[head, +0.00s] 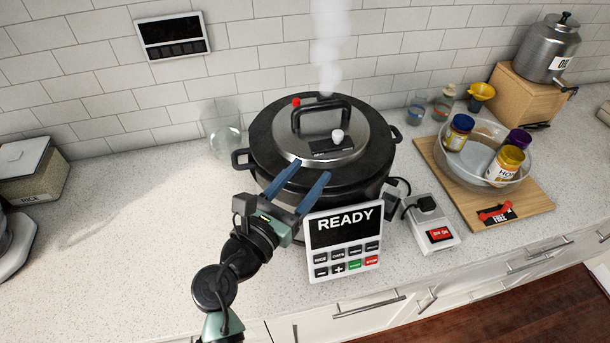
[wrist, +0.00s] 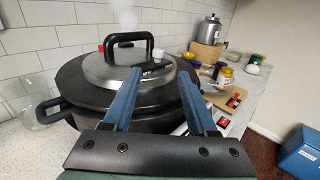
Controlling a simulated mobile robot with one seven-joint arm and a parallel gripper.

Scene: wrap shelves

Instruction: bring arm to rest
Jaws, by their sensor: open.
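My gripper (head: 300,178) is open and empty, its two blue fingers apart. In the head view it stands in front of the black pressure cooker (head: 268,152), with the fingertips overlapping the cooker's near side. In the wrist view my gripper (wrist: 160,95) points toward the cooker (wrist: 78,85), with its metal lid and black handle beyond the fingers. I cannot tell whether the fingers touch the cooker. The lid (head: 355,150) sits on the cooker, and steam rises behind its handle. The control panel (head: 342,240) reads READY.
A power switch box (head: 432,236) stands right of the panel. A wooden board (head: 462,197) carries a clear bowl (head: 470,172) with several jars. A glass jar (head: 222,135) stands left of the cooker. A rice box (head: 35,170) is far left.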

